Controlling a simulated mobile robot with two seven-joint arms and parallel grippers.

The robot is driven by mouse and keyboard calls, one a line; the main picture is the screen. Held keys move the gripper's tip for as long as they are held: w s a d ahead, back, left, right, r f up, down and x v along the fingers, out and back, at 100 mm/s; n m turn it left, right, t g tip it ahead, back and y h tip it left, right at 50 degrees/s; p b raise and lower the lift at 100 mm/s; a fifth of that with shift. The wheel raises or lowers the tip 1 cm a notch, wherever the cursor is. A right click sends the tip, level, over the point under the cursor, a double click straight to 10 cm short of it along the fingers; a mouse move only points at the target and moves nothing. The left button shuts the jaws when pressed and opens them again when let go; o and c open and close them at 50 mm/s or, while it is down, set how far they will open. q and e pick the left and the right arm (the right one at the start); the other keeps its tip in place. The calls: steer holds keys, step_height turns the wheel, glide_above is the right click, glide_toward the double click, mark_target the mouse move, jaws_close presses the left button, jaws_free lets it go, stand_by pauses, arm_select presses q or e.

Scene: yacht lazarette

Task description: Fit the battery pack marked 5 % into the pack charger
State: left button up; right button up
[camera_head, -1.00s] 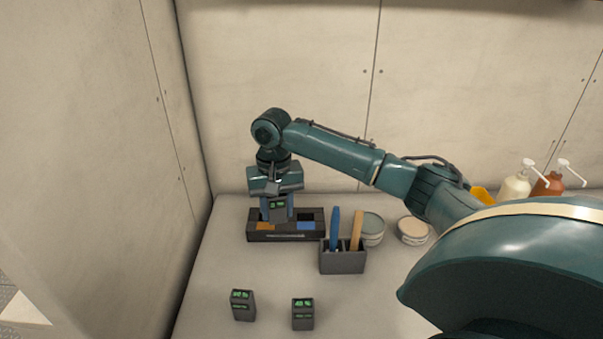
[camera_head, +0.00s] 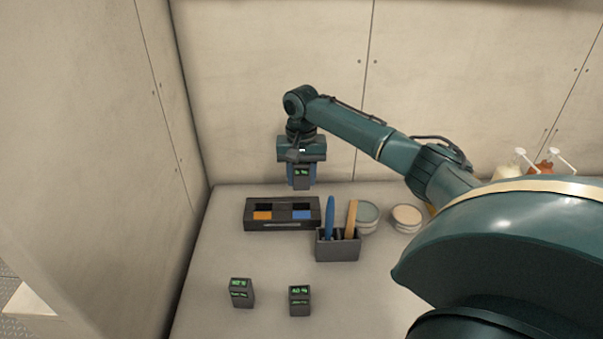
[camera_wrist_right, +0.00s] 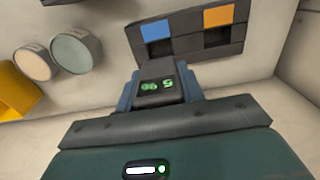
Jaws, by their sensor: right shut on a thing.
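The pack charger (camera_head: 283,226) is a dark tray on the bench near the back wall, with an orange patch and a blue patch in its openings. My right gripper (camera_head: 301,185) is shut on a dark battery pack (camera_head: 302,174) with a green display, held in the air above the charger's right part. In the right wrist view the held pack (camera_wrist_right: 160,82) shows an upside-down "5 %", and the charger (camera_wrist_right: 188,56) lies beyond it, apart from it. Two other dark packs stand at the front, a left one (camera_head: 241,293) and a right one (camera_head: 299,301). My left gripper is out of view.
A grey holder (camera_head: 338,250) with a blue-handled and a wooden-handled tool stands close to the charger's right front. Two round tins (camera_head: 367,215) (camera_head: 407,217) and pump bottles (camera_head: 507,172) are further right. The bench between charger and front packs is clear.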

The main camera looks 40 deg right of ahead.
mark_target(301, 186)
step_height(301, 186, down, 3)
steer(key=shift+f, duration=0.15)
steer(key=shift+f+b, duration=0.4)
steer(key=shift+f, duration=0.5)
arm_select(q)
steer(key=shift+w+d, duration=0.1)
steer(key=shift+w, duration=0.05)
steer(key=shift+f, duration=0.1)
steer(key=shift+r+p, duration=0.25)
steer(key=shift+p, duration=0.05)
arm_select(e)
steer(key=shift+r, duration=0.1)
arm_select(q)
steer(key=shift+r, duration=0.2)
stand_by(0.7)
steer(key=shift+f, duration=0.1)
arm_select(e)
steer(key=shift+f, duration=1.3)
